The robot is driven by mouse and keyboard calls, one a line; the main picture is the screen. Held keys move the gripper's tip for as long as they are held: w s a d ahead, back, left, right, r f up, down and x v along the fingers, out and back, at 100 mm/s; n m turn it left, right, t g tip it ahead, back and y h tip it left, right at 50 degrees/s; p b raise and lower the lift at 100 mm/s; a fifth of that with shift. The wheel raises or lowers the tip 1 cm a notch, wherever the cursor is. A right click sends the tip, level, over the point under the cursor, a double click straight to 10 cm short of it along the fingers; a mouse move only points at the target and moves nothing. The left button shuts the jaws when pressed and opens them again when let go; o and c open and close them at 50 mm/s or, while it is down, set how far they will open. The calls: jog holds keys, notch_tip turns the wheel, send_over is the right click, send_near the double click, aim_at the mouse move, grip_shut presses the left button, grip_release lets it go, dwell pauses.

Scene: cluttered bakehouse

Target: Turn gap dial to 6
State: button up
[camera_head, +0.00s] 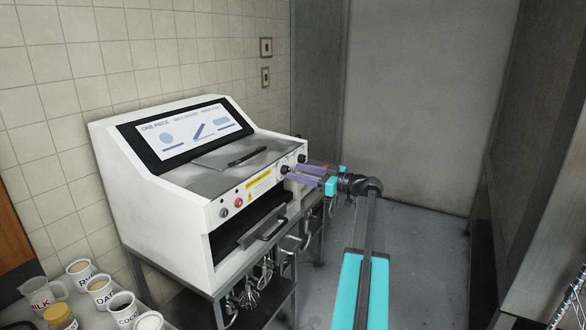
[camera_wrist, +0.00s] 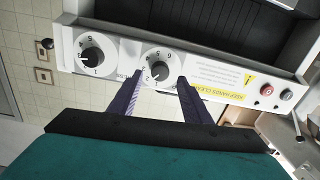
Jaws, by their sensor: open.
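The white machine (camera_head: 150,190) has two round dials on its front panel, at the right end in the head view. In the wrist view one dial (camera_wrist: 90,52) is at the upper left and the other dial (camera_wrist: 160,66) is near the middle, beside the yellow warning label. Both have white numbered faces and black knobs. I cannot tell from the blurred lettering which is the gap dial, nor read either setting surely. My gripper (camera_wrist: 160,76) is open, its purple fingers on either side of the middle dial's knob. Contact is unclear. In the head view my gripper (camera_head: 296,172) is at the panel.
A red button (camera_head: 239,203) and a grey one sit left of the warning label (camera_head: 259,184). Labelled tubs (camera_head: 100,290) stand on a counter at lower left. Floor (camera_head: 420,270) right of my arm is clear.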

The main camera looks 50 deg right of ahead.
aim_at(288, 170)
jog(key=shift+p+x, duration=0.4)
jog(key=shift+x, duration=1.15)
jog(key=shift+d, duration=0.1)
jog(key=c, duration=1)
